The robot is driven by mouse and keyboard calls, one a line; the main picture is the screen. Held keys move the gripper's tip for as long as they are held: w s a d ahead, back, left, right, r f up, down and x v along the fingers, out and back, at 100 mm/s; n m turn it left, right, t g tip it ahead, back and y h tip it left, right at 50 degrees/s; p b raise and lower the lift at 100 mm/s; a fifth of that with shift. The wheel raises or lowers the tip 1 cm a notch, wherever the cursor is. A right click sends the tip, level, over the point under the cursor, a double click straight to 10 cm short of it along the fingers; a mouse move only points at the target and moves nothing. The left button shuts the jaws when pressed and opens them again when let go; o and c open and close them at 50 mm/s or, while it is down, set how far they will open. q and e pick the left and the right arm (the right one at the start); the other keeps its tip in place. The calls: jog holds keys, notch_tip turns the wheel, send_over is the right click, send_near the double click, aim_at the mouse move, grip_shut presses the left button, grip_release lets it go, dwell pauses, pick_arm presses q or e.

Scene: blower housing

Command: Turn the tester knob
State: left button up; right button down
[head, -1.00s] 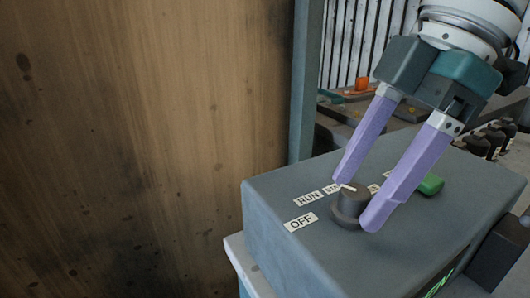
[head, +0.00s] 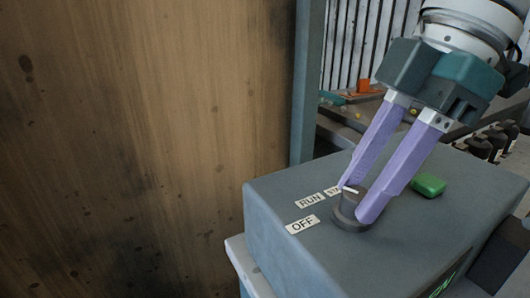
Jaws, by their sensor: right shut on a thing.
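The tester (head: 290,256) is a grey box at the lower right of the head view. Its dark round knob (head: 347,212) stands on the top face, with a pale pointer line on it. Labels reading RUN (head: 310,201) and OFF (head: 302,224) lie to its left; a third label, partly hidden, starts with "ST". My right gripper (head: 357,204) comes down from the upper right, its two purple fingers shut on the knob, one on each side. The pointer lies toward the partly hidden label. My left gripper is not in view.
A green button (head: 428,185) sits on the tester's top, right of the fingers. A wooden panel (head: 140,150) fills the left. Behind are a bench with an orange item (head: 364,86) and several dark bottles (head: 490,140) at the right.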

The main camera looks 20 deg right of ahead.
jog(key=shift+s+r+m+p, duration=0.1)
jog(key=shift+r+m+p, duration=0.15)
jog(key=shift+p, duration=0.4)
jog(key=m+p, duration=0.2)
jog(key=p, duration=0.1)
jog(key=m+t+h+p, duration=0.1)
jog(key=m+p, duration=0.1)
jog(key=p, duration=0.2)
jog(key=m+t+p, duration=0.1)
jog(key=m+p, duration=0.1)
jog(key=p, duration=0.1)
jog(key=shift+s+a+m+h, duration=0.2)
jog(key=shift+a+m+h, duration=0.05)
jog(key=shift+h, duration=0.05)
jog(key=shift+f+m+t+h+p, duration=0.2)
jog(key=shift+m+t+h+p, duration=0.15)
jog(key=shift+m+p, duration=0.8)
jog(key=c, duration=0.5)
grip_release()
jog(key=p+v, duration=0.1)
jog(key=v, duration=0.9)
